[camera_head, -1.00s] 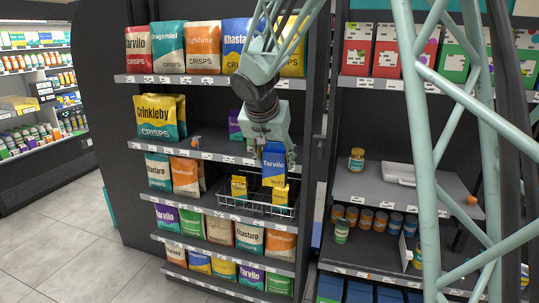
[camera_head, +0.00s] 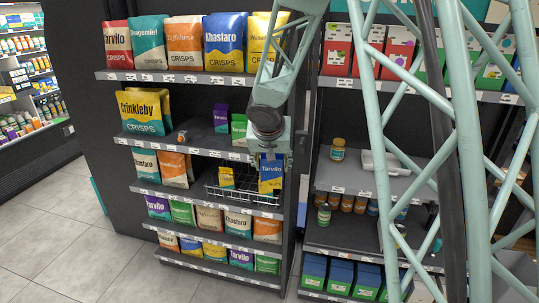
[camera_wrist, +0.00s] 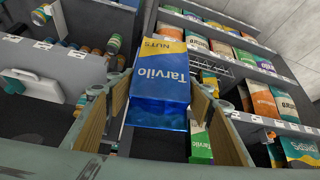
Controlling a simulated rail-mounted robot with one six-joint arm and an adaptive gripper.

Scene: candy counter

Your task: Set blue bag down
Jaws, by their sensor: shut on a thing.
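A small yellow bag (camera_head: 226,178) stands in the basket, left of the blue bag.
Crisps bags (camera_head: 160,167) stand left of the basket, with more on the shelves above and below. Purple (camera_head: 221,117) and green (camera_head: 239,130) packs stand on the shelf above.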

